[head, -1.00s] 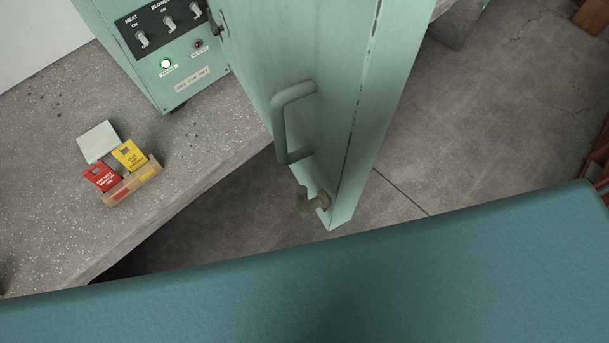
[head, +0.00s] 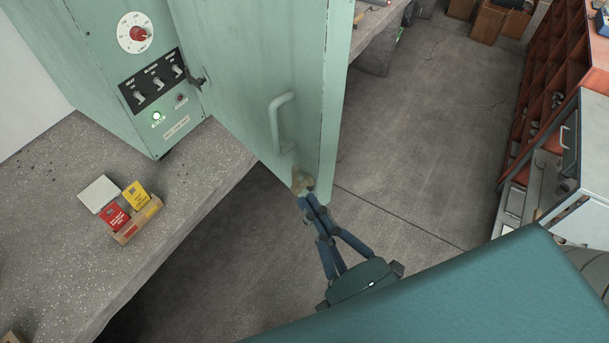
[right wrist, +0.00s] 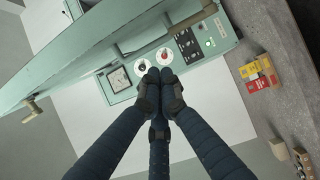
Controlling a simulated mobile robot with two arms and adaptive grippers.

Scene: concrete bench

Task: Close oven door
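The pale green oven door (head: 235,85) stands open, swung out past the bench edge. Contact with the door is not clear. My left gripper is not in view.
The oven body (head: 90,60) with dial and switches stands on the speckled bench (head: 60,240). A small wooden holder (head: 138,222) with red and yellow packets sits on the bench. Orange shelving (head: 550,80) and a grey cabinet (head: 585,150) stand right; the floor between is clear.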

